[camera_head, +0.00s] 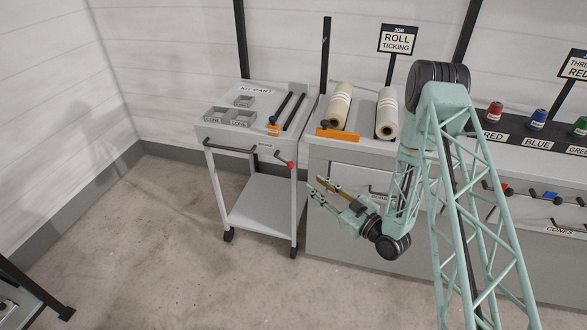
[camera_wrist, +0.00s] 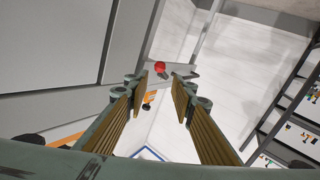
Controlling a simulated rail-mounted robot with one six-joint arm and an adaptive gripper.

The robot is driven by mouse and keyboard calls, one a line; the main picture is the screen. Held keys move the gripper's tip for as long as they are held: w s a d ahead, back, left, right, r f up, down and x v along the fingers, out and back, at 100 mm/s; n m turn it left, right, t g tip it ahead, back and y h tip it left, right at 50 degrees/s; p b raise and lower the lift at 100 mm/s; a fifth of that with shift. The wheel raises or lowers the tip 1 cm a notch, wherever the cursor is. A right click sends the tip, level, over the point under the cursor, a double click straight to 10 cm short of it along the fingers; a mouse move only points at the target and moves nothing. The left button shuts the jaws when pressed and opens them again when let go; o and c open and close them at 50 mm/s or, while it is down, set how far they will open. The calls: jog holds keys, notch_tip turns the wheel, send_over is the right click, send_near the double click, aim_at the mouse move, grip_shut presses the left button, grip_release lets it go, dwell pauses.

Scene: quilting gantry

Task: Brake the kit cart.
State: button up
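The kit cart (camera_head: 276,192) is a grey wheeled cart with a lower shelf, standing against the back wall at left of centre in the head view.
Grey trays (camera_head: 230,116) and two dark rods (camera_head: 287,111) lie on the cart top. A black handle (camera_head: 230,147) runs along its front. A counter (camera_head: 335,170) with fabric rolls (camera_head: 387,113) stands close on the cart's right. Floor (camera_head: 150,230) in front and left is clear.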

aim_at(293, 167)
jog(key=shift+a, duration=0.1)
jog(key=shift+b+x, duration=1.2)
jog(key=shift+x, duration=5.65)
jog(key=shift+c, duration=0.7)
grip_shut()
